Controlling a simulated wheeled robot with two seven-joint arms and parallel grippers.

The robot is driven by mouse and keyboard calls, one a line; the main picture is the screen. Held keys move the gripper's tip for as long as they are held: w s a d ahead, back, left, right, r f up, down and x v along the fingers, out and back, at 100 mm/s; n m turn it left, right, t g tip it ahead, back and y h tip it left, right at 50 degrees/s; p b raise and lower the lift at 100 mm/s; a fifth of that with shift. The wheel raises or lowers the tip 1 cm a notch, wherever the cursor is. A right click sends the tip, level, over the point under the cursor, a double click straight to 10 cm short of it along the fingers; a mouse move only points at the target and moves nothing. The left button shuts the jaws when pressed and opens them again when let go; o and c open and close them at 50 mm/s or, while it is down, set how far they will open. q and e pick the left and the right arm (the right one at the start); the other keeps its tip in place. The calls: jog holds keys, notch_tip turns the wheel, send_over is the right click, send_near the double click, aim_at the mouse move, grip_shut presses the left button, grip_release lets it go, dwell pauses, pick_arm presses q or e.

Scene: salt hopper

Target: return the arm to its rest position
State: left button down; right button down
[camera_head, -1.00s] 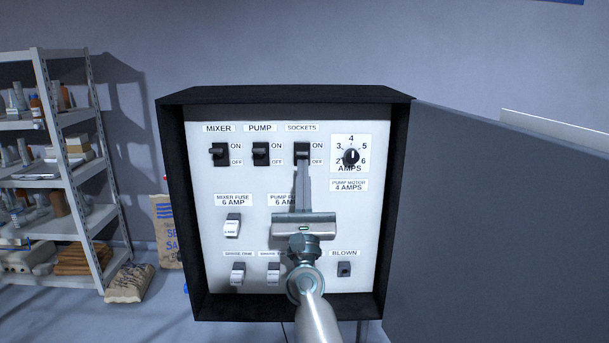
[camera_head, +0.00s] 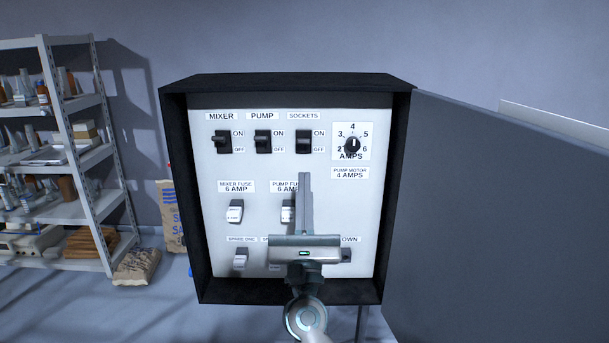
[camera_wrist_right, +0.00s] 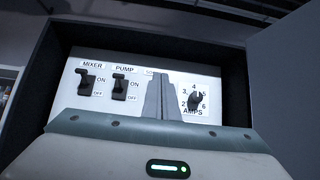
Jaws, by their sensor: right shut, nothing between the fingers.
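My right gripper (camera_head: 304,180) is in front of the panel in the head view, its fingers pointing up and shut together with nothing between them. Its fingertips are just below the sockets switch (camera_head: 303,142), which looks apart from them. In the right wrist view the shut fingers (camera_wrist_right: 162,85) cover the sockets switch and most of its label. The gripper body hides part of the panel's lower row and part of the pump fuse (camera_head: 287,212). My left gripper is not in view.
The black control box (camera_head: 187,200) has raised side walls around the panel. Its grey door (camera_head: 490,220) stands open on the right. The mixer switch (camera_head: 222,142), pump switch (camera_head: 263,142) and amps dial (camera_head: 352,146) are uncovered. Shelves (camera_head: 60,212) and sacks (camera_head: 137,266) stand at left.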

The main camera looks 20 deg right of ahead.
jog(key=shift+s+a, duration=0.15)
jog(key=shift+s, duration=0.4)
